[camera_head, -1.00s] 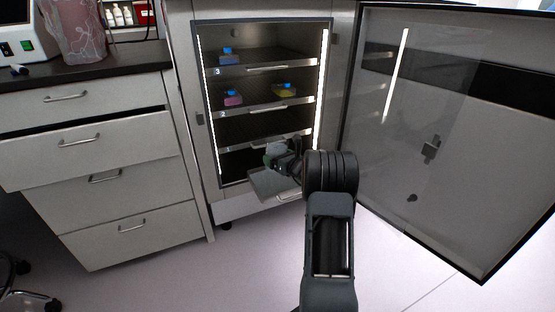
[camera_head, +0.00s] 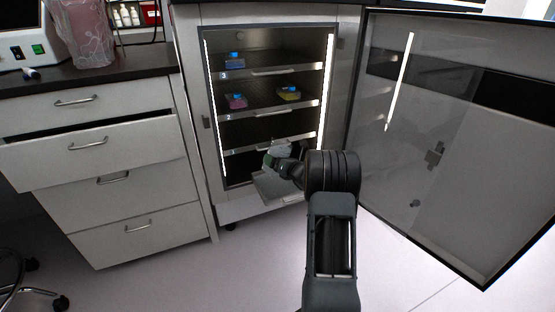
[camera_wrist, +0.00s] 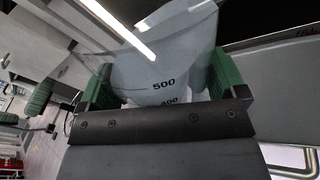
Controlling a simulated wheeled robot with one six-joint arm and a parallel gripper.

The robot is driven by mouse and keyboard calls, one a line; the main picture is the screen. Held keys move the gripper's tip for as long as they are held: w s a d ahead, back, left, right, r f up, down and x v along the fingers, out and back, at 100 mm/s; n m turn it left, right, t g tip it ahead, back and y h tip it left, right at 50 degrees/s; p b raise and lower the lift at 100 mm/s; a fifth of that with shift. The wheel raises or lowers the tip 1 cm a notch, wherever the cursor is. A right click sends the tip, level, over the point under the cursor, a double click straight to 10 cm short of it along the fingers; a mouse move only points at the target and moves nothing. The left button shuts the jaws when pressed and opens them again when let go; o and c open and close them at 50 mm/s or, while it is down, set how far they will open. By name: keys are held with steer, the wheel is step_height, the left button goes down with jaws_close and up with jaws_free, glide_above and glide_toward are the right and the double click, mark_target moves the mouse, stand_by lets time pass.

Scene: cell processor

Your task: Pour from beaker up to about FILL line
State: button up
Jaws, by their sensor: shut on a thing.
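My gripper (camera_wrist: 163,84) is shut on a clear beaker (camera_wrist: 158,68), with one green finger pad on each side of it. The beaker carries printed marks, with 500 and part of 400 readable. It looks tilted in the wrist view, and I cannot tell its liquid level. In the head view my gripper (camera_head: 276,161) is at the lower front opening of the cabinet, partly hidden by my arm. No FILL line can be made out in either view.
The open cabinet (camera_head: 207,122) has shelves with a pink flask (camera_head: 236,102), a yellow flask (camera_head: 289,94) and another blue-capped flask (camera_head: 235,61). A pulled-out bottom shelf (camera_head: 272,188) lies below my gripper. The glass door (camera_head: 465,170) stands open right. A drawer (camera_head: 105,148) juts out left.

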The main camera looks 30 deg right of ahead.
steer(key=shift+a+r+m+p, duration=0.15)
steer(key=shift+a+m+p, duration=0.1)
steer(key=shift+m+p, duration=0.45)
steer(key=shift+a+r+m+p, duration=0.1)
steer(key=shift+a+m+p, duration=0.1)
steer(key=shift+m+p, duration=0.45)
steer(key=shift+y, duration=0.3)
steer(key=shift+a+f+m+p, duration=0.1)
steer(key=shift+m+p, duration=0.35)
steer(key=shift+m, duration=0.15)
steer(key=shift+a+f+m+p, duration=0.1)
steer(key=shift+m+p, duration=0.3)
steer(key=shift+m, duration=0.15)
steer(key=shift+f+m+p, duration=0.3)
steer(key=shift+m+p, duration=0.2)
steer(key=shift+m, duration=0.3)
steer(key=shift+f+m+p, duration=0.25)
steer(key=shift+m+p, duration=0.2)
steer(key=shift+m, duration=0.35)
steer(key=shift+d+f+m+t+y+p, duration=0.15)
steer(key=shift+d+f+m+t+p, duration=0.1)
steer(key=shift+m+p, duration=0.4)
steer(key=shift+d+f+m+t+y+p, duration=0.15)
steer(key=shift+f+m+p, duration=0.15)
steer(key=shift+m, duration=0.55)
steer(key=shift+r, duration=0.1)
steer(key=shift+p, duration=0.3)
steer(key=p, duration=0.3)
steer(key=shift+d+r, duration=0.1)
steer(key=shift+r, duration=0.15)
